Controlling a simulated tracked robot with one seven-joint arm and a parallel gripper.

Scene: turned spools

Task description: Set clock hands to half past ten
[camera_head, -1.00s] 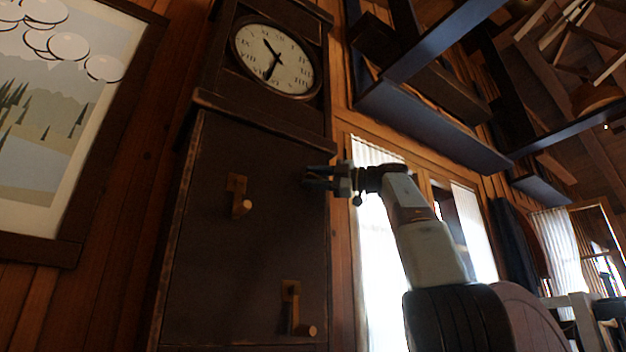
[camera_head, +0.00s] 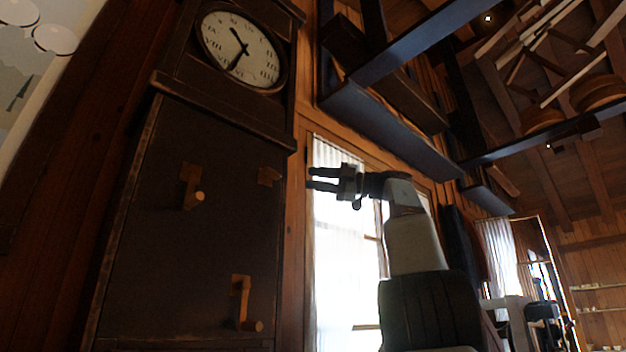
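The clock face (camera_head: 262,65) is round and white, high in a tall dark wooden case (camera_head: 160,250). Its short hand points to the upper left, around ten to eleven. Its long hand points down, near six or seven; the exact readings are hard to tell.
A bright curtained window (camera_head: 340,260) is behind my arm. Dark blue beams or shelves (camera_head: 390,125) cross above my arm. A framed picture (camera_head: 30,60) hangs at the far left. Shelves (camera_head: 600,300) stand far right.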

